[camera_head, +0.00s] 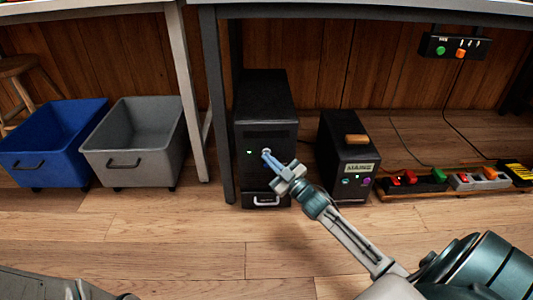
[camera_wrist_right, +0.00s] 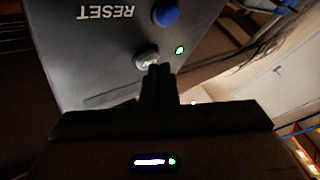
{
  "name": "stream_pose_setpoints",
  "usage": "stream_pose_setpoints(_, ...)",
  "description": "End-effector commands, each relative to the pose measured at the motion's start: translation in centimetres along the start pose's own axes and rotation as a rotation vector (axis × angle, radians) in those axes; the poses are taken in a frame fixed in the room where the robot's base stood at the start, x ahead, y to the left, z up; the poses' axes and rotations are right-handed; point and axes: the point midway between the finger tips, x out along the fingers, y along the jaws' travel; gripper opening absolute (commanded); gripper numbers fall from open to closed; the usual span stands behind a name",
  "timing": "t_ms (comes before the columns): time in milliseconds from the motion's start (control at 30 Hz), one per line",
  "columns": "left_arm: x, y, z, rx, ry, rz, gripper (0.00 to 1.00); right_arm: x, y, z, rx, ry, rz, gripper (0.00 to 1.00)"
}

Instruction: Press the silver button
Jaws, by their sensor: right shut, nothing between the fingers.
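The silver button (camera_wrist_right: 146,57) shows in the right wrist view as a small round metal cap with marks on it, on a dark grey panel. My right gripper (camera_wrist_right: 156,68) is shut and empty, its fingertips at the lower edge of the button. I cannot tell whether they touch it. In the head view the right gripper (camera_head: 267,155) points at the front of the black tower (camera_head: 265,95) under the bench and hides the button there. My left gripper is not clearly in view.
A blue button (camera_wrist_right: 167,14), a green light (camera_wrist_right: 180,50) and the word RESET are near the silver button. A smaller black box (camera_head: 345,140) stands right of the tower, then a power strip (camera_head: 425,184). Blue (camera_head: 50,145) and grey (camera_head: 135,140) bins stand left.

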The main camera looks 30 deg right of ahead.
Motion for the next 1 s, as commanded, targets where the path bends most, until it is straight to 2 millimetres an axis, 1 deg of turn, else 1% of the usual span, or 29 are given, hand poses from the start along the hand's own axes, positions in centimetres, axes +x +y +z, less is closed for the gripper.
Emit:
stream_pose_setpoints(733, 0.0, 0.0, 0.0, 0.0, 0.0, 0.0, 0.36, 0.3, 0.3, 0.3, 0.0, -0.001, 0.0, 0.0)
stream_pose_setpoints(1000, 1.0, 0.3, 0.6, 0.0, 0.0, 0.0, 0.36, -0.3, -0.2, -0.5, 0.002, -0.001, -0.001, 0.0)
